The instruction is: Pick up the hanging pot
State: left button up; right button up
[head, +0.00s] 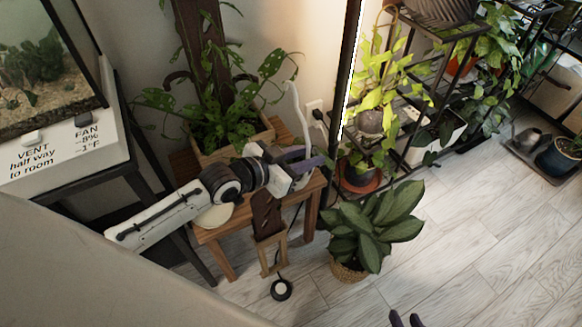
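A dark grey round pot (370,122) with bright yellow-green leaves sits against the black shelf frame, right of the tall light strip. It looks like the hanging pot, but I cannot see clearly what holds it up. My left gripper (312,160) is left of this pot and apart from it, over the wooden stool. Its dark purple fingers are seen side-on, and their gap is hidden.
A wooden stool (219,236) stands under my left arm, with a planter (213,157) behind. A leafy plant in a woven basket (349,270) stands on the floor. The black shelf rack (424,122) holds several plants. The pale plank floor (490,235) is clear at lower right.

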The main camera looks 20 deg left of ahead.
pick_arm(q)
grip_shut()
dwell(0.4)
dwell(0.7)
jog(key=shift+r, duration=0.1)
